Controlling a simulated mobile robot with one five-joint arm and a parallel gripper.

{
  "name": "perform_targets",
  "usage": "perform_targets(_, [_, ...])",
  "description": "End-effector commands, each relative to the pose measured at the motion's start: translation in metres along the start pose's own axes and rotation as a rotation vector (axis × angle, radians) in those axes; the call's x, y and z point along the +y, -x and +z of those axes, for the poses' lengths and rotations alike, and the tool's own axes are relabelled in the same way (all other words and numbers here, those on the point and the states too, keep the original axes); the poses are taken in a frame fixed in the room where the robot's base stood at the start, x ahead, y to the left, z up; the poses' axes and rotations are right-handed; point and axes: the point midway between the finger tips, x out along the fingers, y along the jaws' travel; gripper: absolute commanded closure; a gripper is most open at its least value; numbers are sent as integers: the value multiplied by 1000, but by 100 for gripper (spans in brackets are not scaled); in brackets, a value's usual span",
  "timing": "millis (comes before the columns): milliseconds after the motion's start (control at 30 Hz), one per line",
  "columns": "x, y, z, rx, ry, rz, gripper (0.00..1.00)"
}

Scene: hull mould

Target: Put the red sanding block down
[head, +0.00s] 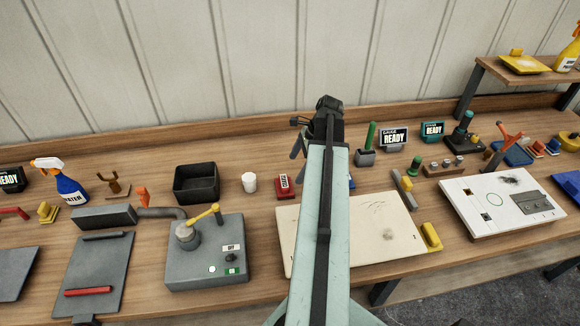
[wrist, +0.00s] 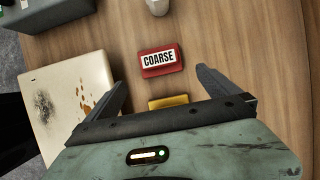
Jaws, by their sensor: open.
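The red sanding block (head: 285,188) with a white label rests on the wooden bench, left of my arm in the head view. In the wrist view the red block (wrist: 161,70) lies flat and its label reads COARSE. My gripper (wrist: 160,84) is open, its two dark fingers spread wide. The red block lies beyond the fingertips, apart from both, with bare wood around it. In the head view my gripper (head: 297,140) shows only in part behind my arm.
A yellow piece (wrist: 168,102) shows between the finger bases, partly hidden. A white cup (head: 249,182) and a black bin (head: 196,196) stand left of the red block. A cream board (head: 375,235) lies in front. A green-handled tool (head: 366,157) stands to the right.

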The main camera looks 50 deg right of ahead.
Motion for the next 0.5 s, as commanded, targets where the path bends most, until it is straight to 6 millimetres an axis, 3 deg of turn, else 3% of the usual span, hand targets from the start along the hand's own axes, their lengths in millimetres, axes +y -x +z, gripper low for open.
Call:
perform_targets(33, [0,17,3,0,-1,0,0])
perform_targets(100, [0,22,1,0,-1,0,0])
perform_targets(433, [0,21,-1,0,1,0,0])
perform_targets(500, [0,17,7,5,32,6,0])
